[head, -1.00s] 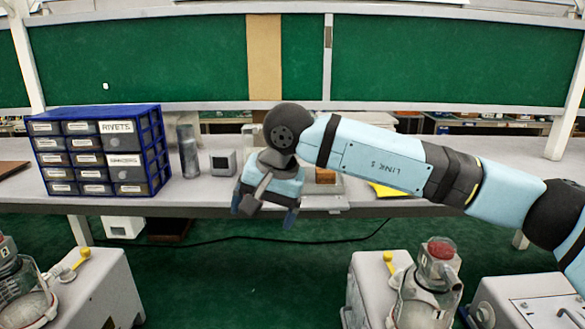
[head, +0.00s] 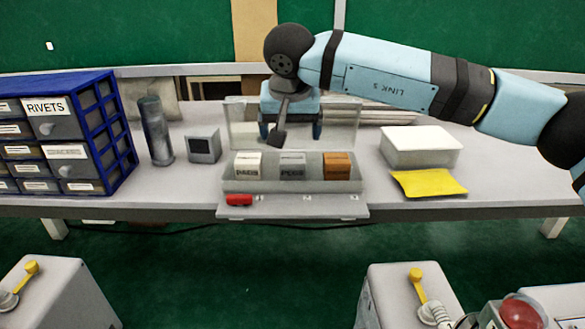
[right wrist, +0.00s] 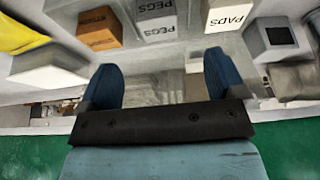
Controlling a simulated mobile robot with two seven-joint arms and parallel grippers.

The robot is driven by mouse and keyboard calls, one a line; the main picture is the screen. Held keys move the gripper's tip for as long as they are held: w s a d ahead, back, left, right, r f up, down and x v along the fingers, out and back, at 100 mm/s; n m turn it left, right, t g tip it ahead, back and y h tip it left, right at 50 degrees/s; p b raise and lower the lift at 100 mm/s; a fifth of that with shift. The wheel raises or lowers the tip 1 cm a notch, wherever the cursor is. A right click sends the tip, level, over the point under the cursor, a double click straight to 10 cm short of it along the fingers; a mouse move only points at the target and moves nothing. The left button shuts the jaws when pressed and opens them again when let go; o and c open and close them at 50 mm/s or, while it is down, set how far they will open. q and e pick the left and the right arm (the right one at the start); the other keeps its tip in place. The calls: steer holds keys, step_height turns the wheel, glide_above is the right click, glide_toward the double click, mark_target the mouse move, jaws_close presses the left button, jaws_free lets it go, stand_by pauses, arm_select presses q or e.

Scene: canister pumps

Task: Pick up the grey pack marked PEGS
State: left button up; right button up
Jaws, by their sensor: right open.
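The grey pack marked PEGS (head: 292,166) stands in the middle of a row in a light grey holder (head: 290,187) on the bench. A white pack (head: 247,165) stands left of it and an orange-brown pack (head: 337,167) right of it. My right gripper (head: 290,131) is open and empty, pointing down above and behind the row. In the right wrist view its two blue fingers (right wrist: 160,82) are spread, and the PEGS pack (right wrist: 156,22) shows beyond them, between the white PADS pack (right wrist: 229,14) and the orange-brown one (right wrist: 100,28). My left gripper is out of view.
A clear panel (head: 343,135) stands behind the row. A small red object (head: 239,200) lies on the holder's front ledge. Left are a grey box (head: 203,146), a cylinder (head: 155,132) and a blue drawer cabinet (head: 113,125). Right are a white box (head: 420,147) and yellow sheet (head: 428,182).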

mark_target(293, 162)
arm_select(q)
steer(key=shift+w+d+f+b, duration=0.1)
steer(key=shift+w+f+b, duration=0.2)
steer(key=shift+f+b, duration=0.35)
arm_select(e)
steer(key=x, duration=0.5)
steer(key=shift+w+f, duration=0.2)
steer(key=shift+w, duration=0.05)
steer(key=shift+w+f, duration=0.1)
steer(key=shift+f, duration=0.25)
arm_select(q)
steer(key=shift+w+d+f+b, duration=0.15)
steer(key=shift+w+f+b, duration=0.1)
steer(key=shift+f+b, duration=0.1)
arm_select(e)
steer(key=x, duration=0.4)
steer(key=shift+d+f, duration=0.2)
steer(key=shift+f, duration=0.1)
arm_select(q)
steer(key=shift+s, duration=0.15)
arm_select(e)
steer(key=shift+r, duration=0.1)
steer(key=c, duration=1)
steer(key=shift+c, duration=0.2)
